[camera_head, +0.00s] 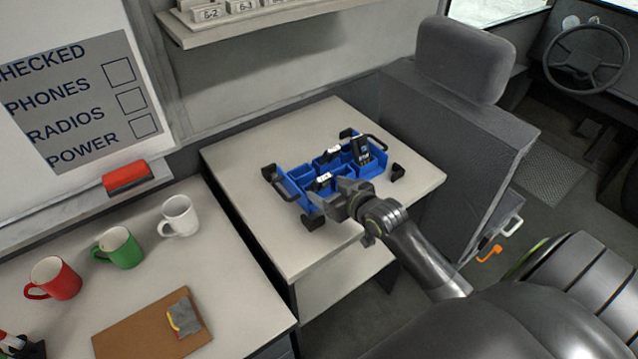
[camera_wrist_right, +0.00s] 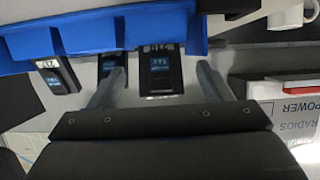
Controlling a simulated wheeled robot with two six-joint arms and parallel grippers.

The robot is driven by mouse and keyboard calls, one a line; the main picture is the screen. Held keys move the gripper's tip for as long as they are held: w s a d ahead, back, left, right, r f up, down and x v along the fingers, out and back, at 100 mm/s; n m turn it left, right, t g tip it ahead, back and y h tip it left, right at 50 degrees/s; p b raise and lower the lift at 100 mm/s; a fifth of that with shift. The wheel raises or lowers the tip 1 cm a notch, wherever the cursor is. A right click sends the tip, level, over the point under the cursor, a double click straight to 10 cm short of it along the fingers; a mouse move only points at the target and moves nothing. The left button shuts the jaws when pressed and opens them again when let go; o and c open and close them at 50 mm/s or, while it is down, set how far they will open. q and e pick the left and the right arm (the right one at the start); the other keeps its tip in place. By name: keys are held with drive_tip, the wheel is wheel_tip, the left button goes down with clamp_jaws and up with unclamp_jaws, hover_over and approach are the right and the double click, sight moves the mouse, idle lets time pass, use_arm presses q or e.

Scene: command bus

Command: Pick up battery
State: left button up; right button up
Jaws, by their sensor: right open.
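Several dark batteries with blue labels stand in a blue tray (camera_head: 297,171) on the small table. One black battery (camera_head: 361,150) stands at the tray's right side; others show light tops (camera_head: 322,180). My right gripper (camera_head: 331,194) is open at the tray's near edge. In the right wrist view its fingers (camera_wrist_right: 160,82) are spread on either side of a battery (camera_wrist_right: 161,66), with no grip visible. A second battery (camera_wrist_right: 112,64) is partly behind the left finger, and a third battery (camera_wrist_right: 57,74) is farther left. My left gripper is not in view.
The tray has black corner pieces and side handles. A grey seat (camera_head: 462,60) stands right of the table. A shelf (camera_head: 260,24) is above.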

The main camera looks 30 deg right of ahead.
drive_tip(key=c, duration=1.1)
